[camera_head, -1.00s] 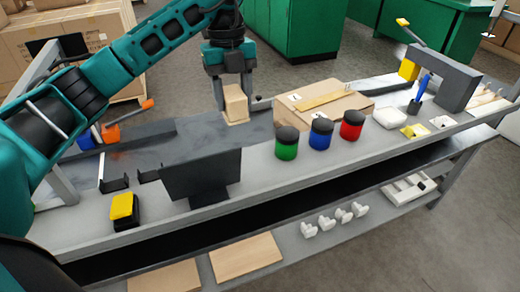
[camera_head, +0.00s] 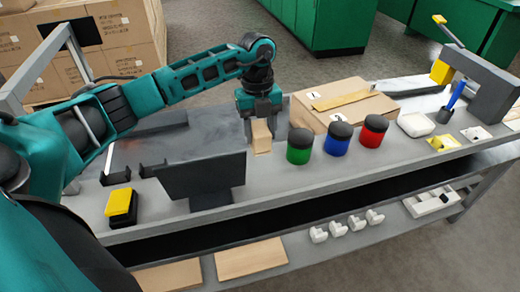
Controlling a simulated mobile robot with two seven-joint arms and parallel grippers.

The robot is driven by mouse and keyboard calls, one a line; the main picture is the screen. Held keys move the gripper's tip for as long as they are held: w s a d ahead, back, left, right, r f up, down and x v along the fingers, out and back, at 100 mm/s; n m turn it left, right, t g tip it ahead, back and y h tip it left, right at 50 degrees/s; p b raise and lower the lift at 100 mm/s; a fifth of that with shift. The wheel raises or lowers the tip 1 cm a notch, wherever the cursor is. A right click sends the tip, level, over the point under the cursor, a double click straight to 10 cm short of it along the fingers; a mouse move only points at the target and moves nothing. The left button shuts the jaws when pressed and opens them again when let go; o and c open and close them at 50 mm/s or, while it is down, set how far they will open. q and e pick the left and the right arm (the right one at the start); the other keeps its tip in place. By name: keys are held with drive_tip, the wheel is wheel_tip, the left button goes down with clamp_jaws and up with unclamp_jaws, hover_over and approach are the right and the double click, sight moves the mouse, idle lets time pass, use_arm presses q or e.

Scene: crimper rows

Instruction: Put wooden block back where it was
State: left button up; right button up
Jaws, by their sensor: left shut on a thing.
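The wooden block (camera_head: 262,138) is a small light-brown upright piece near the middle of the workbench (camera_head: 285,178). My left gripper (camera_head: 260,120) comes down over it from above and is shut on its upper part. The block is just left of the green-bodied jar (camera_head: 300,147). I cannot tell whether its bottom touches the bench. My right gripper is not in view.
A blue jar (camera_head: 338,139) and a red jar (camera_head: 372,132) stand right of the green one. A cardboard box (camera_head: 345,101) lies behind them. A dark monitor-like panel (camera_head: 203,178) stands front left, with a yellow-topped black item (camera_head: 121,206) beside it.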

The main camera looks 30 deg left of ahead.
sight(260, 149)
use_arm(q)
drive_tip(key=shift+f, duration=0.9)
wheel_tip(260, 149, down, 4)
drive_tip(key=shift+f+b, duration=0.1)
drive_tip(key=shift+b, duration=0.2)
drive_tip(key=shift+f, duration=0.1)
drive_tip(key=o, duration=0.9)
drive_tip(key=shift+o, duration=0.2)
